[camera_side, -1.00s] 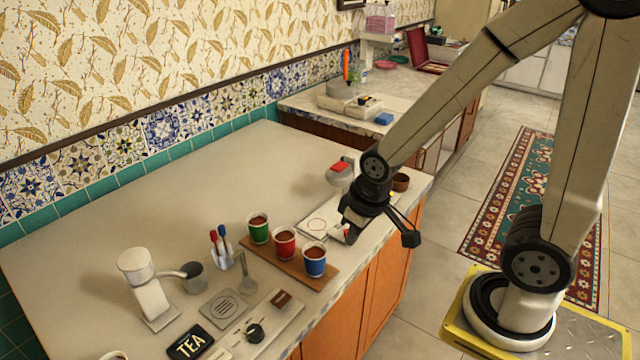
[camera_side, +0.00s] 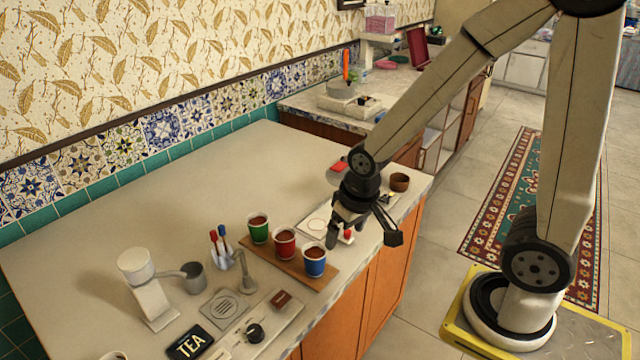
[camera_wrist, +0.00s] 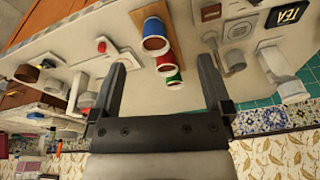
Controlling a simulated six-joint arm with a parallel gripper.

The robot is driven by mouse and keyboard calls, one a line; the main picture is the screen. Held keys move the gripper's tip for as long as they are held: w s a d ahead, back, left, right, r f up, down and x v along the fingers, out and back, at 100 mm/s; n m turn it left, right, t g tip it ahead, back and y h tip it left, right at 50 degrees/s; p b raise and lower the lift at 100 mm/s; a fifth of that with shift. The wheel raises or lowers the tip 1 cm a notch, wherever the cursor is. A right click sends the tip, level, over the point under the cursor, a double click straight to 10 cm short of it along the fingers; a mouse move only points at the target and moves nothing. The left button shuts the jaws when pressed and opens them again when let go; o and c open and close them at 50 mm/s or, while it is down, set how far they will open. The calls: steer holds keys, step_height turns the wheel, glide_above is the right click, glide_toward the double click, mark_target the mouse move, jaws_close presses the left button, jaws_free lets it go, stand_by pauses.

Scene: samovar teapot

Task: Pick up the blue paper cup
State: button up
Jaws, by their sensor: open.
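The blue paper cup (camera_side: 314,263) has a white rim and a brown filling. It stands upright at the near right end of a wooden board, beside the red cup (camera_side: 285,243) and the green cup (camera_side: 258,229). My gripper (camera_side: 362,240) is open and empty, to the right of the blue cup and above the counter. In the wrist view, the blue cup (camera_wrist: 155,44) is at the top centre, between and beyond the tips of my open gripper (camera_wrist: 162,62). The red cup (camera_wrist: 165,66) and green cup (camera_wrist: 173,82) line up below it.
The wooden board (camera_side: 268,262) lies near the counter's front edge. A toothbrush holder (camera_side: 220,261), a lamp-like white stand (camera_side: 142,280) and a TEA sign (camera_side: 191,343) are to the left. A brown bowl (camera_side: 400,182) is to the right. The counter's back middle is clear.

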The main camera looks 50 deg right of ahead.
steer(key=w+d+f+m+g, duration=0.1)
steer(key=w+f+m, duration=0.1)
steer(key=w+m, duration=0.4)
steer(key=m+g, duration=0.1)
steer(key=m, duration=0.9)
glide_toward(315, 251)
steer(key=a, duration=0.2)
steer(key=shift+s+r, duration=0.1)
steer(key=shift+s, duration=0.25)
steer(key=shift+s+f, duration=0.2)
steer(key=shift+f, duration=3.7)
steer(key=c, duration=0.6)
